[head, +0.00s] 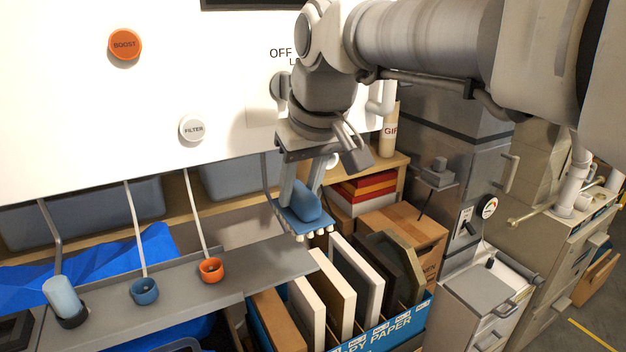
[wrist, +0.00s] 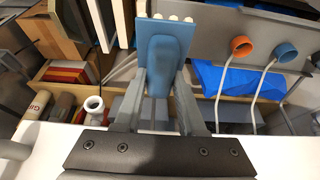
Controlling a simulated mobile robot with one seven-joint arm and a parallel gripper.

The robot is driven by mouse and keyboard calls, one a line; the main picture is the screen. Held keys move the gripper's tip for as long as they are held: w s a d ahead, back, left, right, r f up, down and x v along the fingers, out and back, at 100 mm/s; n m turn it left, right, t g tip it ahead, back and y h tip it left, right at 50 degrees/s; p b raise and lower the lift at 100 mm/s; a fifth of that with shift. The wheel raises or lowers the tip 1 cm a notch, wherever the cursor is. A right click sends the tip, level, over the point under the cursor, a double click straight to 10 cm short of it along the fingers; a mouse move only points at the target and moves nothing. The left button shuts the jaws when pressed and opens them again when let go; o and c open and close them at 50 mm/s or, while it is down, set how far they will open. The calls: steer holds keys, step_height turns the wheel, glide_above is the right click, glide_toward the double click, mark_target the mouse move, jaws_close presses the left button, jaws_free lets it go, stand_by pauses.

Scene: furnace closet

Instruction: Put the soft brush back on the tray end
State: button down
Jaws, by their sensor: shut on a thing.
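The soft brush (head: 306,205) has a blue handle, a flat blue head and white tufts along its edge. My gripper (head: 303,192) is shut on its handle and points down, with the tufts lowest. In the wrist view the brush (wrist: 168,50) sits between the two grey fingers of my gripper (wrist: 162,80). The grey tray (head: 262,263) runs below, and its right end lies just under the tufts in the head view. In the wrist view the brush head overlaps the near end of the tray (wrist: 218,22). I cannot tell the height of the gap.
An orange cup (head: 210,270) and a blue cup (head: 144,291) hang on rods at the tray. A blue box of upright panels (head: 378,338) stands right of the tray end. A cardboard box (head: 405,228) is behind it. The white panel (head: 90,90) rises close behind my gripper.

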steer(key=a+f, duration=0.1)
steer(key=s+a+f, duration=0.1)
steer(key=a, duration=0.1)
steer(key=a+f, duration=0.1)
steer(key=shift+s+a, duration=0.15)
steer(key=shift+a, duration=0.2)
steer(key=shift+f+p, duration=0.45)
steer(key=shift+f, duration=1.5)
steer(key=shift+f, duration=0.15)
steer(key=c, duration=0.5)
jaws_free()
